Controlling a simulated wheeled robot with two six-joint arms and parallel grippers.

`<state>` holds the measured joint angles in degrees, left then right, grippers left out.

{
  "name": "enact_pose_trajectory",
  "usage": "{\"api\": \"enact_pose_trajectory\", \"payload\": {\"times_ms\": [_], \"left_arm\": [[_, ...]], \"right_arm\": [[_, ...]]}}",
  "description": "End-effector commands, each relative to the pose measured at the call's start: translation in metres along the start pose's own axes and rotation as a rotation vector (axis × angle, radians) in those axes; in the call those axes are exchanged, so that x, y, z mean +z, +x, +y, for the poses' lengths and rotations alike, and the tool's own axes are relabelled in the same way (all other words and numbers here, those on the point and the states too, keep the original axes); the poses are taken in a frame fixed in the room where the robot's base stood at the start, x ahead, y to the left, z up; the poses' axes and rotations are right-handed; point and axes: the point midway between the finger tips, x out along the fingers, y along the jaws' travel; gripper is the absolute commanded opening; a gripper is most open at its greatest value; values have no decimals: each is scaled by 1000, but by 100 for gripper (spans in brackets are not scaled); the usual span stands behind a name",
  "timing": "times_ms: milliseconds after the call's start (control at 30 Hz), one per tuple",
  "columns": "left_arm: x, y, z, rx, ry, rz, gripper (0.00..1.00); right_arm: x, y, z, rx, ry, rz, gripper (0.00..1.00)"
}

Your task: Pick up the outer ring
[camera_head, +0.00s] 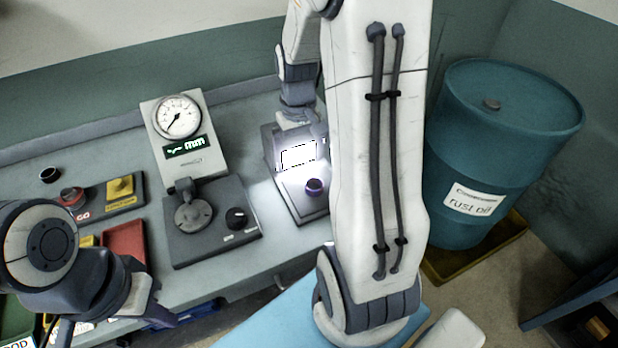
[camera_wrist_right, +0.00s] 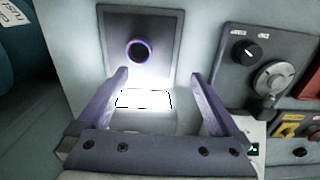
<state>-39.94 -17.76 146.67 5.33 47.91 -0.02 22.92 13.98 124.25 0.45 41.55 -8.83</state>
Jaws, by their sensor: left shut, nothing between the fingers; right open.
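A small dark ring with a purple sheen (camera_head: 314,186) sits on the dark plate of the lit machine (camera_head: 300,212). In the right wrist view the ring (camera_wrist_right: 139,52) lies beyond my fingertips, left of the middle between them. I cannot tell for sure that it is the outer ring. My right gripper (camera_wrist_right: 158,76) is open and empty, with the bright panel showing between its fingers. In the head view its fingers are hidden around the machine's housing.
A dial gauge (camera_head: 177,117) stands left of the lit machine, with a round disc (camera_head: 193,213) and a knob (camera_head: 238,218) on its base. A teal barrel (camera_head: 500,140) stands right.

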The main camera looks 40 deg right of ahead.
Motion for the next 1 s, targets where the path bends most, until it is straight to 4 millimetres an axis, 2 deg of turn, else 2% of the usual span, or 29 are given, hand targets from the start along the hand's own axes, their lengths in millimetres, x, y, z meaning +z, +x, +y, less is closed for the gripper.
{"api": "enact_pose_trajectory", "payload": {"times_ms": [33, 100, 200, 400, 667, 1000], "left_arm": [[0, -1, 0, 0, 0, 0, 0], [0, -2, 0, 0, 0, 0, 0], [0, -2, 0, 0, 0, 0, 0], [0, -4, 0, 0, 0, 0, 0], [0, -7, 0, 0, 0, 0, 0], [-1, -16, 1, 0, 0, 0, 0]], "right_arm": [[-2, 3, 17, 2, 38, -4, 100], [-4, 6, 30, 4, 66, -4, 100], [-4, 13, 38, 4, 82, -8, 100], [-3, 44, 39, 4, 82, -11, 100], [-3, 65, 39, 4, 82, -8, 100], [-2, 109, 41, 4, 82, -8, 100]]}}
